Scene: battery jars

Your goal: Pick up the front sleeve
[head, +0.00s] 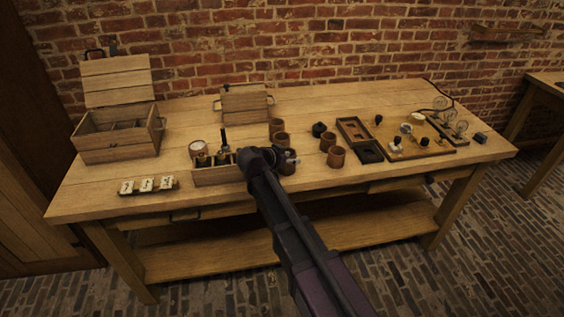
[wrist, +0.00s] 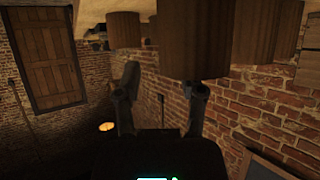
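Several brown cylindrical sleeves stand on the table in the head view. One sleeve (head: 288,168) is at my gripper (head: 291,157), which partly hides it. Another sleeve (head: 336,157) stands to its right, also near the front. In the wrist view my gripper (wrist: 163,82) has its two fingers apart, with nothing seen held between them. A large brown sleeve (wrist: 195,38) is close in that view, near the right fingertip. I cannot tell whether they touch. Another sleeve (wrist: 124,30) shows to its left.
A wooden rack (head: 218,176) with jars and dark-topped rods stands left of my gripper. Three white-marked cards (head: 147,185) lie farther left. An open wooden chest (head: 117,140) is at the left. A tray (head: 352,131) and an instrument board (head: 420,150) are at the right.

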